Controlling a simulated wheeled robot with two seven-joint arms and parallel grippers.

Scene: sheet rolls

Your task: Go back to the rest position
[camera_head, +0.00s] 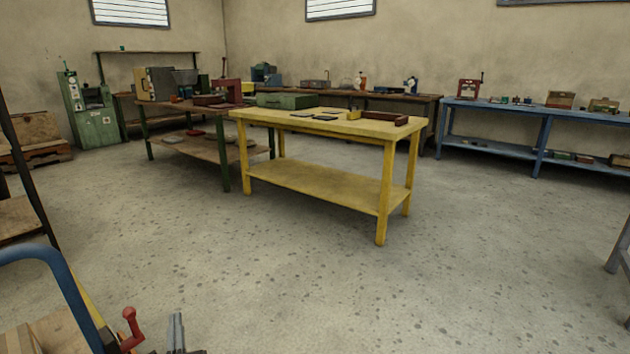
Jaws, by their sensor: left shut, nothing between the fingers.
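My left gripper (176,318) shows at the bottom edge, left of centre. Its grey fingers are together and hold nothing. They point up in the picture, above open floor, just right of a red lever-like part (130,330). The rest of the gripper is mostly cut off by the lower edge. My right gripper is not in view.
A blue tubular rail (62,272) curves over wooden boards at lower left. A yellow workbench (318,186) stands mid-room beside a dark green-legged bench (225,165). A blue bench (543,150) stands at the back right. The concrete floor in front is clear.

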